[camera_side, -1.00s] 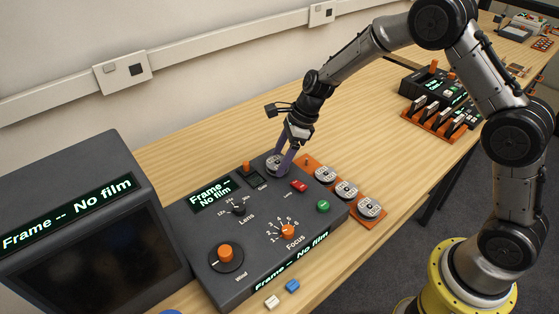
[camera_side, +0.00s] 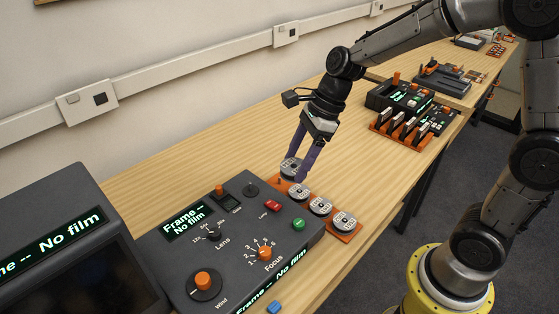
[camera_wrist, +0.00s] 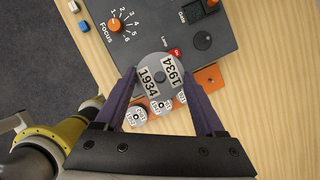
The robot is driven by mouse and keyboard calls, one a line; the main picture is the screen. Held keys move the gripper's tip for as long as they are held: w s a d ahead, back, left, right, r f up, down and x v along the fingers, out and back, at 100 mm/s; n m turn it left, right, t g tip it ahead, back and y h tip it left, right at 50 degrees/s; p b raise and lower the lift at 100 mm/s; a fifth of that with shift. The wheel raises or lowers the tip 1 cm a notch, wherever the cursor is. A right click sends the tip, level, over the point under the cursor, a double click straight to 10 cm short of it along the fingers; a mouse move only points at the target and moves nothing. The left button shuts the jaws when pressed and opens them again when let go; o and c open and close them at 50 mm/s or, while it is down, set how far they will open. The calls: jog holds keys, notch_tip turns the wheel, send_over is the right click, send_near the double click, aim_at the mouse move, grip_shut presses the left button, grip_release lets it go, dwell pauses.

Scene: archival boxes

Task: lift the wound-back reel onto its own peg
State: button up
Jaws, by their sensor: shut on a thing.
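My gripper (camera_side: 296,161) is shut on a grey reel (camera_side: 291,169) with purple fingers on either side of its rim. In the wrist view the reel (camera_wrist: 160,76) carries labels reading 1934. The reel is held above the far end of an orange rack (camera_side: 356,232), near a bare peg (camera_side: 280,182). Three other reels sit in a row on this rack: one near the held reel (camera_side: 299,193), one in the middle (camera_side: 320,207) and one at the near end (camera_side: 344,222). The held reel's underside is hidden, so its exact height cannot be told.
The dark film reader console (camera_side: 228,243) stands beside the rack, with a bare round spindle (camera_side: 251,189), knobs and buttons. A monitor reading "No film" (camera_side: 62,250) stands at the left. Another device with an orange rack (camera_side: 400,128) is farther back. Bare wood table (camera_side: 215,150) lies behind the console.

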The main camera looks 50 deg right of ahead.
jog(key=shift+s+d+r, duration=0.1)
jog(key=shift+s+r, duration=0.1)
jog(key=shift+s, duration=0.15)
jog(key=shift+r, duration=0.2)
jog(key=w, duration=0.3)
jog(key=shift+w+d+r+n, duration=0.1)
jog(key=shift+w+d+n, duration=0.05)
jog(key=shift+d+n, duration=0.2)
jog(key=w+d+f, duration=0.2)
jog(key=w+f, duration=0.1)
jog(key=w+d+f, duration=0.2)
jog(key=w+f, duration=0.1)
jog(key=w+d+f, duration=0.3)
jog(key=f, duration=0.1)
jog(key=shift+w, duration=0.35)
jog(key=shift+s+d+f, duration=0.1)
jog(key=shift+d+f, duration=0.05)
jog(key=shift+f, duration=0.8)
jog(key=shift+d+f, duration=0.1)
jog(key=shift+f, duration=0.8)
jog(key=shift+f, duration=0.1)
